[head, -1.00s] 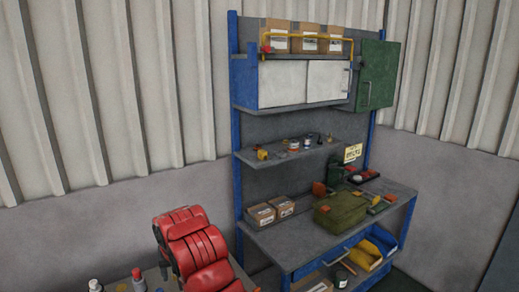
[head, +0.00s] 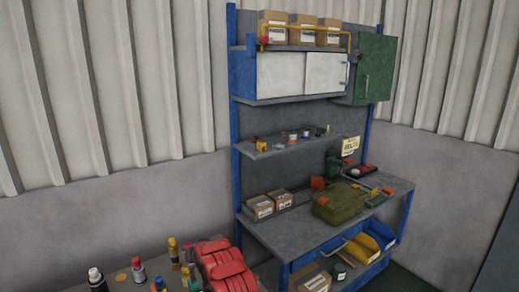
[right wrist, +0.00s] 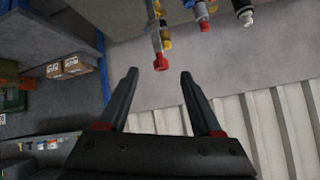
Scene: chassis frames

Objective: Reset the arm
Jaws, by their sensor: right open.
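My right gripper (right wrist: 160,72) shows in the right wrist view with its two dark fingers apart. Nothing is held between them. Beyond the fingertips hangs a red cap of a tube or bottle (right wrist: 160,62), seen upside down; the gap to it is hard to judge. My left gripper is in neither view.
Several bottles and tubes, one with a black cap (head: 96,278), stand on a grey table at lower left. A blue-framed workbench (head: 300,238) holds cardboard boxes (head: 260,207) and a green toolbox (head: 340,203). A corrugated wall (head: 110,80) stands behind.

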